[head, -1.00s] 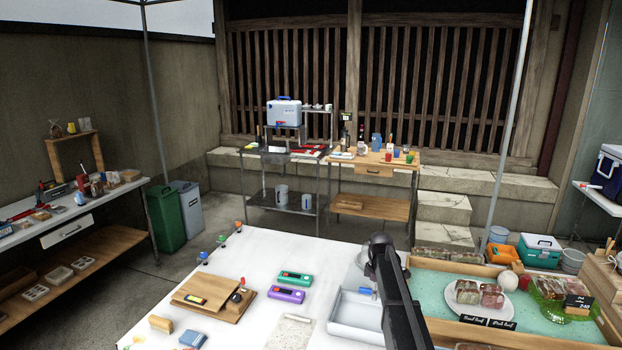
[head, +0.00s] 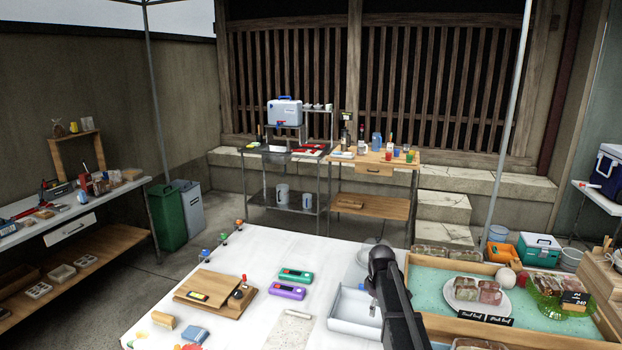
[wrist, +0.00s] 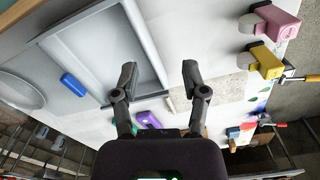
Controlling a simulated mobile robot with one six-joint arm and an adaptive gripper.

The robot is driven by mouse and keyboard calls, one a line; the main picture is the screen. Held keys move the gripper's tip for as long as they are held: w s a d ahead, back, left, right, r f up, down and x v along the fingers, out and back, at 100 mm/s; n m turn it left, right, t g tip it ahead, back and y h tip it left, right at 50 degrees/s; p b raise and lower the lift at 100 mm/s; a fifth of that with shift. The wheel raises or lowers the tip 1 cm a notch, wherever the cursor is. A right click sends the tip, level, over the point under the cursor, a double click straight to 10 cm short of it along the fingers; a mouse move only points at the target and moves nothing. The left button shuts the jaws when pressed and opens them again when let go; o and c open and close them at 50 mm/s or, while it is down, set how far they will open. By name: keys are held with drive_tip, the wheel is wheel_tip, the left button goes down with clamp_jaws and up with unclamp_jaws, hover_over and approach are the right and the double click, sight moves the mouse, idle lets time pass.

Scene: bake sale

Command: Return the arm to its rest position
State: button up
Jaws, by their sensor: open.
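My gripper (wrist: 159,73) is open in the wrist view, its two dark fingers spread with nothing between them. It is over the white table (head: 262,251), near a pale grey tray (wrist: 148,60). In the head view my dark arm reaches up from the bottom edge in front of the tray (head: 345,325) and partly hides it. The gripper's fingertips cannot be made out clearly there.
A green device (head: 296,275) and a purple device (head: 287,292) lie left of the tray. A wooden board (head: 240,305) lies further left. A teal display tray (head: 430,285) with wrapped loaves stands right of my arm.

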drive_tip(key=s+a+m, duration=0.3)
drive_tip(key=s+m, duration=0.8)
drive_tip(key=s, duration=1.3)
drive_tip(key=shift+s+a, duration=0.2)
drive_tip(key=shift+s, duration=0.1)
drive_tip(key=shift+r, duration=0.1)
